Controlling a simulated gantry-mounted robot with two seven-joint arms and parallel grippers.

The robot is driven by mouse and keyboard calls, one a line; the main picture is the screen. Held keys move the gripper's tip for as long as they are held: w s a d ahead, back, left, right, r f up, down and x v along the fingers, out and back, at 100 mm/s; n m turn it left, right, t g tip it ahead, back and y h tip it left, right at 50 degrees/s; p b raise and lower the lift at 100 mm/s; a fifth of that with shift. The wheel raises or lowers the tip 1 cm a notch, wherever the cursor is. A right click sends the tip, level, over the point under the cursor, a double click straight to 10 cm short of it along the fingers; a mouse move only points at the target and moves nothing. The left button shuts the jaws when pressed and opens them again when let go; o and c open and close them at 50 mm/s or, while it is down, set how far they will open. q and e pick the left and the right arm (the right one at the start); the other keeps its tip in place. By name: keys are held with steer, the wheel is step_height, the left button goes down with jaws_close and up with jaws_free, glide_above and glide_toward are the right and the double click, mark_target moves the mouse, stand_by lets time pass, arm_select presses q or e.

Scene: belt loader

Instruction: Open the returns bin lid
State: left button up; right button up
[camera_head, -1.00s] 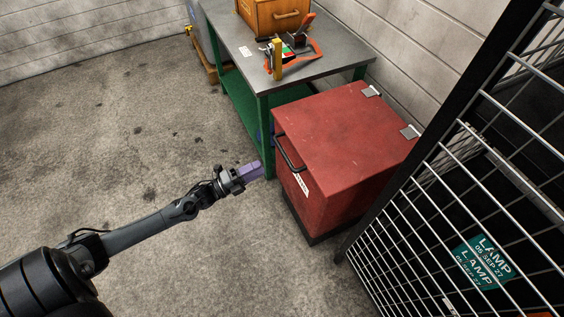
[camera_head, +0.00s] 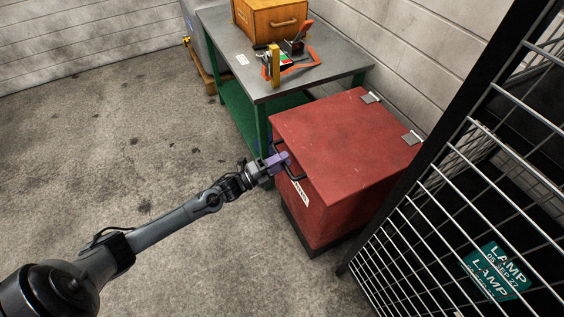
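The returns bin (camera_head: 335,200) is a red box on a dark base, right of centre. Its red lid (camera_head: 340,135) is down, with two metal hinges along the far right edge. A black bar handle (camera_head: 296,176) is on the lid's front left side. My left gripper (camera_head: 281,161), with purple fingers, is at this handle and overlaps its middle. The fingers hide part of the bar, and I cannot tell whether they are closed on it. My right gripper is out of view.
A green-legged workbench (camera_head: 335,72) stands behind the bin, bearing an orange-brown box (camera_head: 270,20) and several tools. A wire cage (camera_head: 450,200) with a green LAMP label (camera_head: 496,271) stands close on the bin's right. The floor (camera_head: 110,150) to the left is clear.

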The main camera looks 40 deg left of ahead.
arm_select(q)
steer(key=shift+w, duration=0.15)
jaws_close()
steer(key=shift+r, duration=0.1)
